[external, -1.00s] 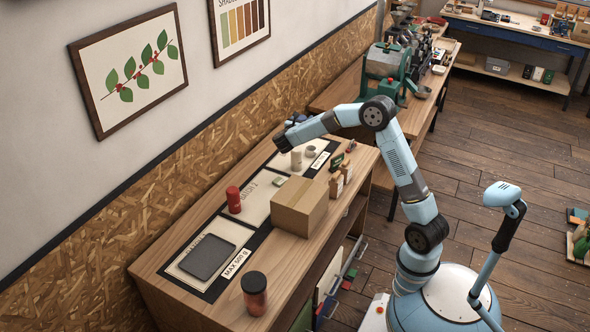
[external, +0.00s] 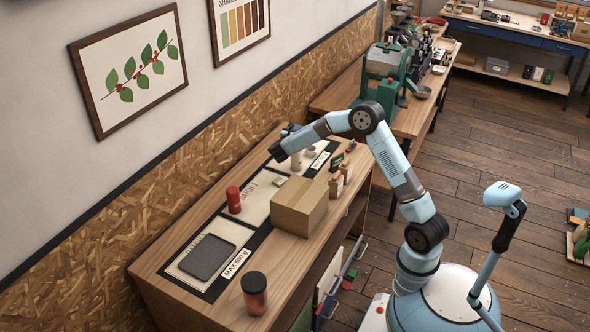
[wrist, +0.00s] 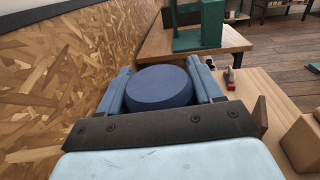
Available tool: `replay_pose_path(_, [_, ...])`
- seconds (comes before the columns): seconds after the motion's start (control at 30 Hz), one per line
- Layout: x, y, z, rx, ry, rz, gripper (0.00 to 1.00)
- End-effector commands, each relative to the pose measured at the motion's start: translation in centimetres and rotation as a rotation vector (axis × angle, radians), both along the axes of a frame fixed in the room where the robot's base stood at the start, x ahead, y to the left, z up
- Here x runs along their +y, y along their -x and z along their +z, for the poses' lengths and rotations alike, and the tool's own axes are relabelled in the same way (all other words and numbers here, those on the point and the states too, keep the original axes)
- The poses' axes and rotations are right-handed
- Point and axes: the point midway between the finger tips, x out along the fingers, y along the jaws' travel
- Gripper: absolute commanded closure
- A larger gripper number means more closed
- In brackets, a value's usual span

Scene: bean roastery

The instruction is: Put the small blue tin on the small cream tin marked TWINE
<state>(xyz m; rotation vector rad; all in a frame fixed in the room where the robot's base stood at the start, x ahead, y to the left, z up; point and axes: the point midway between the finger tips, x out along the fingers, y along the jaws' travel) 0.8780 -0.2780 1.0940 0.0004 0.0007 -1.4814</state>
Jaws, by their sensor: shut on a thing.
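The small blue tin (wrist: 160,88) fills the space between the two fingers of my gripper (wrist: 160,72) in the wrist view, its round top facing the camera. My gripper is shut on it. In the external view my gripper (external: 279,148) is over the far end of the bench, close to a small cream cylinder (external: 296,161). This may be the cream tin, but no TWINE marking can be read. I cannot tell the gap between the blue tin and what lies under it.
A cardboard box (external: 299,206), a red tin (external: 233,199), a dark tray (external: 208,257) and a dark-lidded jar (external: 254,293) stand on the bench. Small brown packets (external: 336,184) are at its right edge. The chipboard wall (wrist: 50,85) is close on the left.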

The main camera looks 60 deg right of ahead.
Motion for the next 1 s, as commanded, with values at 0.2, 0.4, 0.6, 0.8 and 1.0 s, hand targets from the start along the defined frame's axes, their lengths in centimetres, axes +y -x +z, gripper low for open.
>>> replay_pose_path(0.2, [0.0,0.0,0.0,0.000,0.000,0.000,0.20])
replay_pose_path(0.4, [0.0,0.0,0.0,0.000,0.000,0.000,0.09])
replay_pose_path(0.6, [0.2,0.0,0.1,0.000,0.000,0.001,0.09])
replay_pose_path(0.8, [2.5,0.1,0.1,0.000,0.001,0.004,0.09])
replay_pose_path(1.0, [6.4,0.5,0.0,0.001,0.000,0.004,0.09])
